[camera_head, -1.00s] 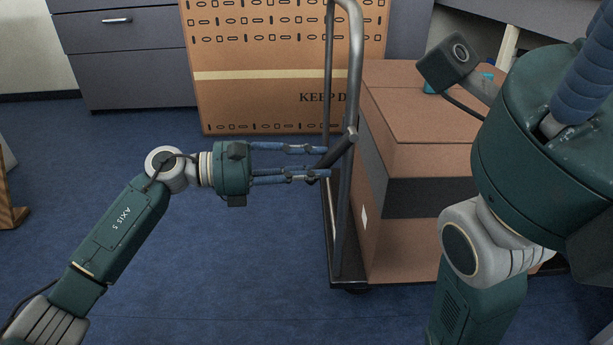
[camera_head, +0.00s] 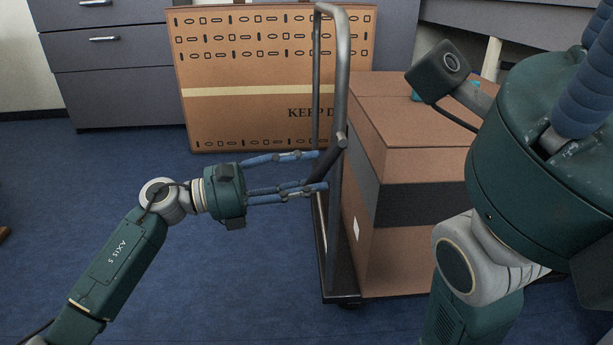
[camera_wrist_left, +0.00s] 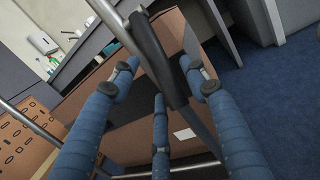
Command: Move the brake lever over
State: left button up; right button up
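The brake lever (camera_head: 323,165) is a short dark bar that slants down and left from a pivot on the cart's grey handle post. In the left wrist view the dark lever (camera_wrist_left: 152,48) runs between my blue fingers. My left gripper (camera_head: 321,171) reaches it from the left with its fingers spread, one above and the others below the lever. I cannot tell whether any finger touches it. The left gripper (camera_wrist_left: 163,82) looks open in the wrist view too. My right gripper (camera_head: 580,85) is close to the camera at the right; its fingertips are out of frame.
The cart's tubular handle (camera_head: 343,70) stands upright on a dark platform (camera_head: 330,260). A large brown carton (camera_head: 395,235) with a dark band sits on it. A flat printed carton (camera_head: 240,115) leans against grey drawers (camera_head: 105,80) behind.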

pick_arm(q)
jog(key=s+a, duration=0.2)
jog(key=a, duration=0.9)
jog(key=shift+a+f, duration=0.4)
jog(key=shift+f, duration=0.05)
